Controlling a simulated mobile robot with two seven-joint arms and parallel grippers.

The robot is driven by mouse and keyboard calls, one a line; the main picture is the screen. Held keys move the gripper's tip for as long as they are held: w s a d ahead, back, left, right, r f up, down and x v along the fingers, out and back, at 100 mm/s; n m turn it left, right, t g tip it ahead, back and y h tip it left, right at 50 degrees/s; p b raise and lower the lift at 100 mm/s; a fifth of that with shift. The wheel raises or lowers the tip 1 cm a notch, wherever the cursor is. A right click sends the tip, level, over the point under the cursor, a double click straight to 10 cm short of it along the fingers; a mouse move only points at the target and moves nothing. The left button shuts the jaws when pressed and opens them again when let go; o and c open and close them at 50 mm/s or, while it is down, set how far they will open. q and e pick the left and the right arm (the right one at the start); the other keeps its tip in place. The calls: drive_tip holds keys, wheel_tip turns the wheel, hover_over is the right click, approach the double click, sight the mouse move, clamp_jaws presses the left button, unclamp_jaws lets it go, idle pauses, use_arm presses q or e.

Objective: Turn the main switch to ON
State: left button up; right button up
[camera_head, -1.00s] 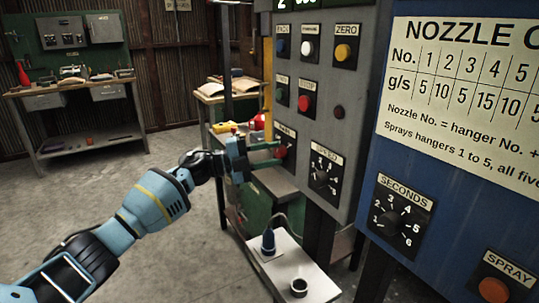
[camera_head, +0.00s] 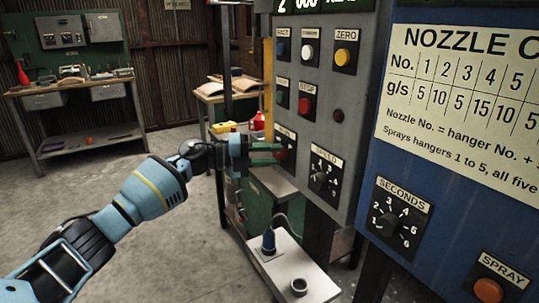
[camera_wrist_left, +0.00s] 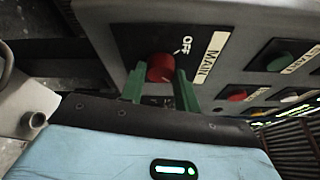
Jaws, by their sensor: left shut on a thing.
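The main switch (camera_wrist_left: 160,68) is a red round knob on a black plate, with the label MAIN and the word OFF beside it in the left wrist view. In the head view the switch (camera_head: 281,153) is at the lower left of the grey panel, partly covered by my gripper. My left gripper (camera_head: 272,152) is shut on the knob; in the left wrist view its green fingers (camera_wrist_left: 160,84) lie on either side of it. A white mark on the plate points toward OFF. The ON marking is not readable. My right gripper is not in view.
The grey panel (camera_head: 310,115) also carries several push buttons and a speed dial (camera_head: 321,177) right of the switch. A blue panel (camera_head: 375,150) stands to the right. Open floor lies left.

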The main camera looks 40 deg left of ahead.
use_arm(q)
drive_tip(key=o, duration=1)
drive_tip(key=shift+c, duration=0.2)
drive_tip(key=b+v, duration=0.1)
drive_tip(key=v, duration=0.6)
drive_tip(key=shift+s+a, duration=0.3)
drive_tip(key=shift+s, duration=0.05)
